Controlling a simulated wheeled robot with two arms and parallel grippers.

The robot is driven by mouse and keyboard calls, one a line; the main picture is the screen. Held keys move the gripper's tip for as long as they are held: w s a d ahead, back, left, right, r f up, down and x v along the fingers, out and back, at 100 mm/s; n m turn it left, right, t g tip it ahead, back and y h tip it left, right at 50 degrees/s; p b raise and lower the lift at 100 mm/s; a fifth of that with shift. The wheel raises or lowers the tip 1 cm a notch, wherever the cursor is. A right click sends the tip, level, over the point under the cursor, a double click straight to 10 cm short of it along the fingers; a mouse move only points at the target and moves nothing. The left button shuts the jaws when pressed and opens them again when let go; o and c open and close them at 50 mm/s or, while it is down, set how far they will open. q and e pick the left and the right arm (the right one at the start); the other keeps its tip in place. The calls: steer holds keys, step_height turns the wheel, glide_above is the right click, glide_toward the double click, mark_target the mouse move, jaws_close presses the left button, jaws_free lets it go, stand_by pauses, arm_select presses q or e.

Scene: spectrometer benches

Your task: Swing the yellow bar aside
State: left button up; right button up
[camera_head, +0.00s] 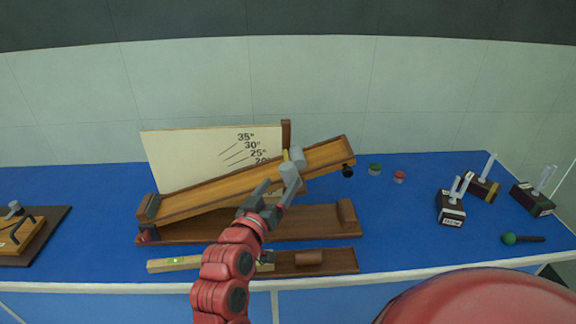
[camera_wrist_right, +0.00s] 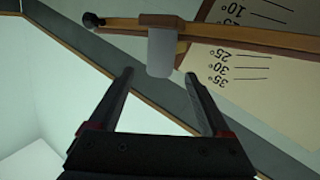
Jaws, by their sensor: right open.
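A wooden ramp (camera_head: 225,188) is tilted up to the right above a dark brown base (camera_head: 300,222). A small piece of yellow (camera_head: 286,156) shows on the ramp beside a grey block (camera_head: 297,156) and a grey rounded piece (camera_head: 289,172); most of the yellow bar is hidden or too small to make out. My right gripper (camera_head: 277,192) is open and empty, just in front of the ramp. In the right wrist view its fingertips (camera_wrist_right: 158,78) are spread, with a pale grey piece (camera_wrist_right: 160,55) just beyond them, hanging in front of the rail. My left gripper is not in view.
An angle board (camera_head: 200,155) stands behind the ramp. A wooden strip (camera_head: 335,262) with a block lies at the front table edge. Green (camera_head: 375,168) and red (camera_head: 399,176) pieces and several dark boxes (camera_head: 450,207) stand at right. The blue table (camera_head: 400,235) is clear between.

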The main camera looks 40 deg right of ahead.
mark_target(285, 175)
steer(key=p+x, duration=0.1)
steer(key=x, duration=0.5)
steer(key=shift+w+d, duration=0.2)
jaws_close()
steer(key=shift+r, duration=0.1)
